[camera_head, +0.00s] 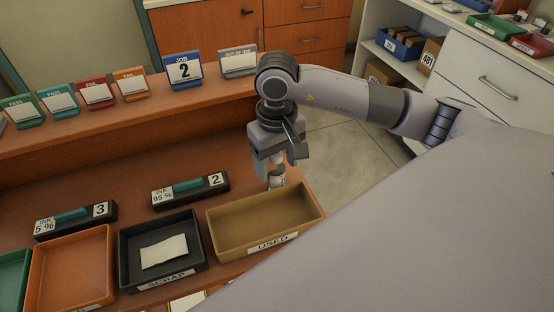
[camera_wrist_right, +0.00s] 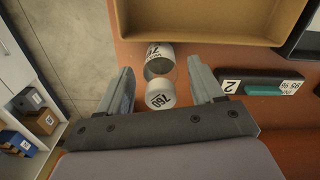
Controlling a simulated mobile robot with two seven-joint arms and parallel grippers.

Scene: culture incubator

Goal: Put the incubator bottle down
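The incubator bottle (camera_head: 277,180) is small, with a white cap and a pale label, and appears to stand upright on the brown bench just behind the tan USED tray (camera_head: 222,243). In the right wrist view, its cap (camera_wrist_right: 160,98) and label (camera_wrist_right: 160,52) show between the fingers. My right gripper (camera_head: 278,168) points down over the bottle. In the right wrist view, the right gripper (camera_wrist_right: 161,68) is open, with a visible gap on each side of the bottle. The fingers partly hide the bottle in the head view. My left gripper is not in view.
A black SCRAP tray (camera_head: 128,262) holding a white paper and an orange tray (camera_head: 38,275) lie left of the USED tray. Black number blocks 2 (camera_head: 191,190) and 3 (camera_head: 76,220) stand behind them. Upright signs line the raised ledge (camera_head: 120,122). The bench edge is close to the bottle.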

